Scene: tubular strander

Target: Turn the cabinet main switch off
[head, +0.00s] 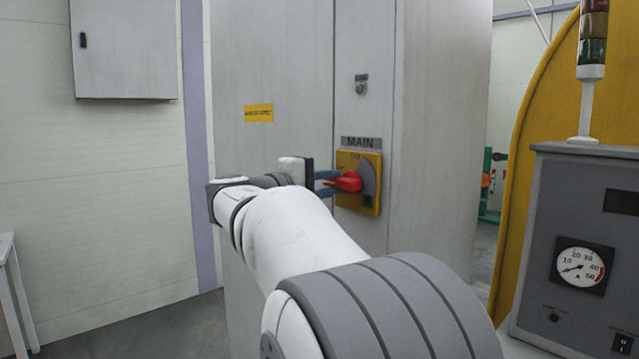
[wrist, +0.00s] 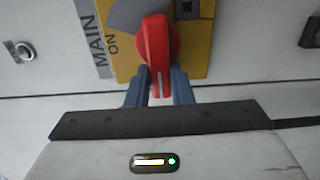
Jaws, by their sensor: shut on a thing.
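The main switch is a red handle (head: 347,182) on a yellow plate (head: 366,209) with a grey dial, below the MAIN label on the grey cabinet (head: 430,120). The handle lies roughly level, its free end pointing left in the head view. In the wrist view the red handle (wrist: 158,45) stands upright in the picture, and the yellow plate (wrist: 196,62) shows the word ON at its left. My gripper (head: 333,183) has its blue fingers on both sides of the handle's free end; it also shows in the wrist view (wrist: 160,90). The gripper is shut on the handle.
A console with a gauge (head: 580,268) stands at the right, with a signal tower (head: 592,60) on it. A yellow guard (head: 540,120) is behind. A small keylock (head: 361,88) sits above the switch. A wall box (head: 125,60) and a stool (head: 12,285) are at the left.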

